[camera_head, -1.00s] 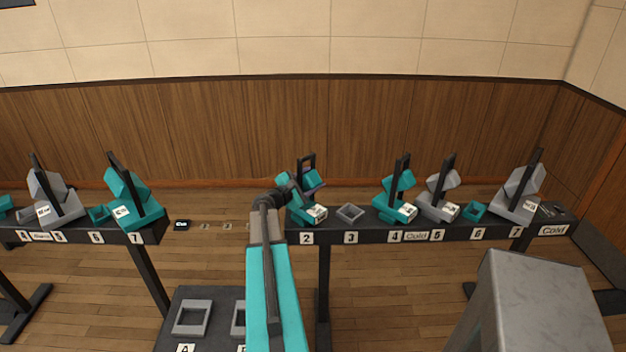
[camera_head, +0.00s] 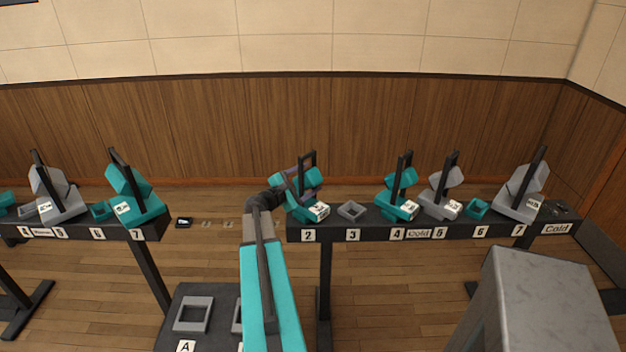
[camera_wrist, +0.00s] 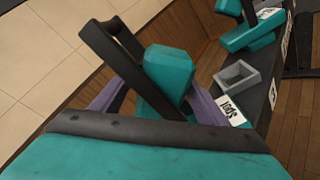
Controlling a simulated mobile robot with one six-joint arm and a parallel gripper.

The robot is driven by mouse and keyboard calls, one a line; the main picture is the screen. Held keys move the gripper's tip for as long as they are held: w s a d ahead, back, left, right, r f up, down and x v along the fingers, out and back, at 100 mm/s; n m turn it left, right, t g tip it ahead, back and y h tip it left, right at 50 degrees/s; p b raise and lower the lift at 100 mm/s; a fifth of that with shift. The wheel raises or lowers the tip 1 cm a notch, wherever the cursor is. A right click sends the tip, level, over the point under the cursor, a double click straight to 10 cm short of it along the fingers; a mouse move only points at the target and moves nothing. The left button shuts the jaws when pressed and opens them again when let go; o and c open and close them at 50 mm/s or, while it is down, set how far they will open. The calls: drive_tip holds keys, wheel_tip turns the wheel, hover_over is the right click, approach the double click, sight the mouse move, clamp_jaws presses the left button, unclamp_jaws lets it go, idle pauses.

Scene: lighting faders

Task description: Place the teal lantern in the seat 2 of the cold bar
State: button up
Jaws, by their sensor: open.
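A teal lantern (camera_head: 301,213) with a black upright handle and a white label sits over seat 2 (camera_head: 308,235) of the cold bar (camera_head: 450,231). My gripper (camera_head: 309,178) is at this lantern, its purple fingers spread. In the wrist view the lantern's teal head (camera_wrist: 168,70) and black handle stand between the two open fingers (camera_wrist: 158,95), one on each side. Whether either finger touches it I cannot tell. The lantern's base is mostly hidden there, and its fit in the seat is unclear.
Seat 3 (camera_head: 352,211) holds an empty grey frame. A teal lantern (camera_head: 396,205) and a grey lantern (camera_head: 437,205) stand at 4 and 5. Seat 6 shows an empty teal frame (camera_head: 477,209); a grey lantern (camera_head: 516,208) is at 7. Another bar is left; a grey block (camera_head: 545,300) stands front right.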

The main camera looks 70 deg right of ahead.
drive_tip(key=b+v, duration=0.1)
drive_tip(key=v, duration=0.7)
drive_tip(key=shift+a+b, duration=0.1)
drive_tip(key=shift+b, duration=0.2)
idle(0.4)
drive_tip(key=w+a+f+m+t+y, duration=0.1)
drive_tip(key=w+a+f+y, duration=0.1)
drive_tip(key=w+a+f, duration=0.4)
drive_tip(key=w+a+f+t+y, duration=0.1)
drive_tip(key=w+a+f+y, duration=0.1)
drive_tip(key=a+f, duration=0.7)
drive_tip(key=w+a+f+m+t+y, duration=0.15)
drive_tip(key=a+f+y, duration=0.25)
drive_tip(key=a+f, duration=1.45)
drive_tip(key=s+a+f+g+y, duration=0.1)
drive_tip(key=s+a+f, duration=0.3)
drive_tip(key=a, duration=0.7)
drive_tip(key=s+a+f+m+g+y, duration=0.1)
drive_tip(key=s+a+f+y, duration=0.3)
drive_tip(key=a, duration=0.8)
drive_tip(key=s+a+f+m+g+y, duration=0.1)
drive_tip(key=s+a+f, duration=0.4)
drive_tip(key=a, duration=0.7)
drive_tip(key=shift+s+y, duration=0.8)
drive_tip(key=shift+y, duration=0.1)
drive_tip(key=shift+m, duration=0.25)
